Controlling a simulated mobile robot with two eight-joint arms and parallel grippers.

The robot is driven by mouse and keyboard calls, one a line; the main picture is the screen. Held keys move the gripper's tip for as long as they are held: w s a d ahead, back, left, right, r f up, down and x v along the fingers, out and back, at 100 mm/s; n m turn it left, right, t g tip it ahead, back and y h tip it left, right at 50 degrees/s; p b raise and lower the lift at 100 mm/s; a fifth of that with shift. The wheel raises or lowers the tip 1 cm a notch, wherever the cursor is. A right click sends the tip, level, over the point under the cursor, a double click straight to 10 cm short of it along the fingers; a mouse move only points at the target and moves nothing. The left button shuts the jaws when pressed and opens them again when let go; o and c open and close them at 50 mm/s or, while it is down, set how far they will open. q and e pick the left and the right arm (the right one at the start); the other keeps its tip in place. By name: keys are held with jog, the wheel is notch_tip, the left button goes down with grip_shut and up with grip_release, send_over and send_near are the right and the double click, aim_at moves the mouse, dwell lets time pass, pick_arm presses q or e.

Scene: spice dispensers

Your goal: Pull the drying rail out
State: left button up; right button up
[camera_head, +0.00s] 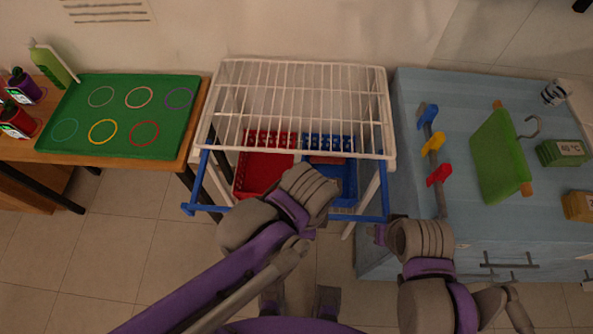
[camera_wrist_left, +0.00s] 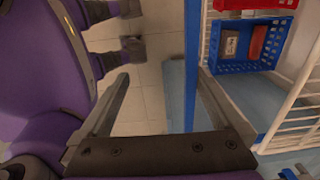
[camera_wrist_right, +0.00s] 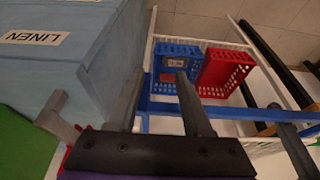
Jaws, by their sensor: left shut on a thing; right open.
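The drying rail (camera_head: 360,217) is a blue frame at the front of the white wire rack (camera_head: 305,65). Its side bars reach forward from the rack's front edge to a front bar. My left wrist hides the middle of that bar in the head view. In the left wrist view the blue bar (camera_wrist_left: 190,60) passes between the fingers of my left gripper (camera_wrist_left: 163,78), close to the right-hand finger. That gripper is shut on it. My right gripper (camera_wrist_right: 158,75) is open beside the rail's right end. The blue bar also crosses the right wrist view (camera_wrist_right: 235,112), beyond the fingers.
A red basket (camera_head: 262,165) and a blue basket (camera_head: 350,180) stand under the rack. A light-blue cabinet (camera_head: 465,95) with hooks and a green cloth (camera_head: 497,160) is at right. A table with a green mat (camera_head: 120,88) is at left. Floor shows in front.

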pick_arm(q)
jog(key=r+p, duration=0.1)
jog(key=r, duration=0.1)
jog(key=s+r+p, duration=0.1)
jog(key=shift+r+p, duration=0.3)
jog(key=shift+r, duration=0.05)
jog(key=shift+s+r+p, duration=0.2)
jog(key=shift+r+p, duration=0.3)
jog(key=shift+r, duration=0.2)
jog(key=shift+c, duration=0.2)
jog(key=shift+w+r+p, duration=0.2)
jog(key=shift+r+p, duration=0.4)
jog(key=shift+r, duration=0.3)
pick_arm(e)
jog(key=w+r+t, duration=0.1)
jog(key=w+r, duration=0.3)
jog(key=r, duration=0.4)
jog(key=shift+w+t, duration=0.4)
pick_arm(q)
jog(key=shift+s, duration=0.1)
pick_arm(e)
jog(key=shift+s, duration=0.1)
